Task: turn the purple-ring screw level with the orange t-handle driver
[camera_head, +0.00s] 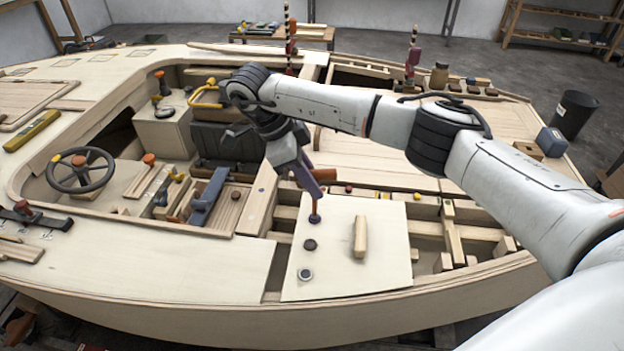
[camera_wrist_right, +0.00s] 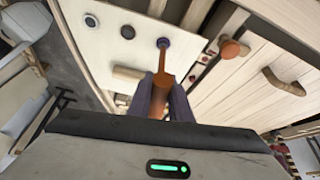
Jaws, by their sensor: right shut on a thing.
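My right gripper (camera_head: 312,186) is over the pale panel (camera_head: 345,275) in the head view. It is shut on the orange t-handle driver (camera_wrist_right: 163,82), seen between the dark fingers (camera_wrist_right: 160,97) in the right wrist view. The driver's shaft points at the purple-ring screw (camera_wrist_right: 163,43), and its tip appears to meet it. That screw (camera_head: 314,218) is the top one in a row of three in the head view. How far it stands out I cannot tell. The driver's handle is mostly hidden by the fingers. My left gripper is out of view.
Two more dark round screws, a middle one (camera_head: 310,244) and a lower one (camera_head: 305,275), sit on the panel. A wooden grip bar (camera_head: 360,237) stands beside them. A steering wheel (camera_head: 82,170) and a blue lever (camera_head: 207,196) are to the left. Open framing (camera_head: 455,235) lies right.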

